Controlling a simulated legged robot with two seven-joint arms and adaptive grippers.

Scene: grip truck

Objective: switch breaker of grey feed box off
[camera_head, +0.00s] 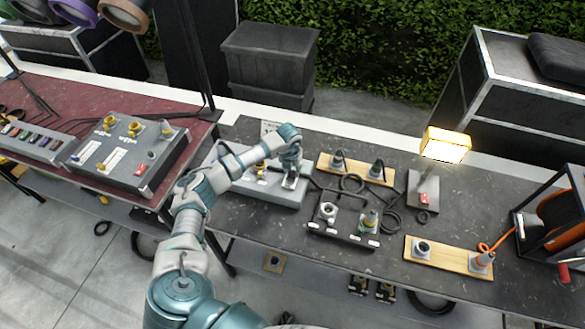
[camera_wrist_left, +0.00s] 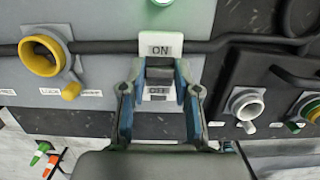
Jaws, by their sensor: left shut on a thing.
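The grey feed box (camera_head: 262,190) stands on the dark table in the head view, partly hidden behind my left arm. In the left wrist view its light grey face (camera_wrist_left: 90,105) carries a dark breaker (camera_wrist_left: 160,75) between an ON label (camera_wrist_left: 160,45) above and an OFF label (camera_wrist_left: 158,92) below. My left gripper (camera_head: 290,180) is at the right part of the box. In the wrist view the blue fingers of my left gripper (camera_wrist_left: 160,82) are on both sides of the breaker and shut on it. The breaker's exact position is hard to tell. My right gripper is out of view.
A yellow socket (camera_wrist_left: 40,55) is left of the breaker on the box, and a thick cable runs behind the ON label. A black box with sockets (camera_head: 343,218) stands close right. A lit yellow lamp (camera_head: 446,145) and wooden socket boards (camera_head: 450,255) are further right.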

